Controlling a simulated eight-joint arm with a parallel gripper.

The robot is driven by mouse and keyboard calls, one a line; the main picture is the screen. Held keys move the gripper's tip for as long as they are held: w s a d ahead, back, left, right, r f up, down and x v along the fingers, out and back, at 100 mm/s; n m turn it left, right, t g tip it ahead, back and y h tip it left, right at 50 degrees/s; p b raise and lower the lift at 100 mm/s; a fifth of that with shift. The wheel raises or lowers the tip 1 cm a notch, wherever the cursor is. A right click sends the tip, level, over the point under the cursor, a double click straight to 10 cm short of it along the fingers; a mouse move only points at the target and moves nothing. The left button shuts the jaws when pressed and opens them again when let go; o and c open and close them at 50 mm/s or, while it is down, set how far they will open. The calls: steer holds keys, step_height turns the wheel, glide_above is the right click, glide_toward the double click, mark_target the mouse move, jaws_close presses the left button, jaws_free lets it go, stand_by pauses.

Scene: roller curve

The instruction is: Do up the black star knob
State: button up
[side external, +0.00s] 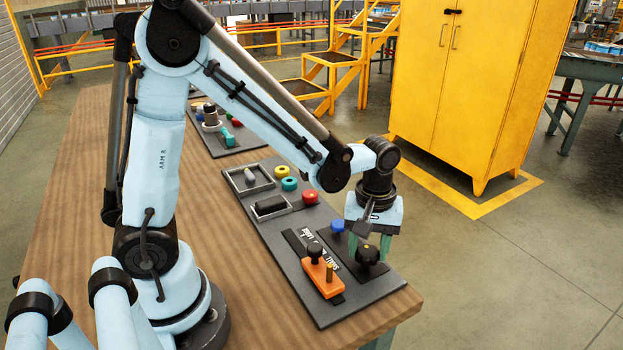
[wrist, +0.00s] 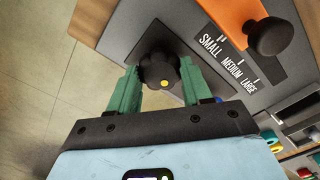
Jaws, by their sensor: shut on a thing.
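The black star knob (side external: 367,255) sits on a dark plate near the front right end of the grey board. In the wrist view the star knob (wrist: 157,68) shows from above, with a yellow dot on its lobed rim. My gripper (side external: 371,250) points down at the knob from above. In the wrist view my gripper's green fingers (wrist: 157,75) stand on either side of the knob and are shut on it. The knob's stem and seat are hidden beneath it.
An orange block (side external: 325,280) with a round black knob and a brass pin stands close by. A SMALL, MEDIUM, LARGE scale (wrist: 228,60) lies beside it. A blue knob (side external: 337,226), a red button (side external: 309,196) and trays are farther back. Bare wooden table (side external: 235,240) lies left of the board.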

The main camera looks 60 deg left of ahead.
steer(key=m, duration=1.5)
steer(key=shift+m, duration=0.3)
steer(key=m, duration=0.3)
steer(key=shift+m, duration=0.4)
steer(key=m, duration=0.8)
steer(key=shift+m, duration=2.1)
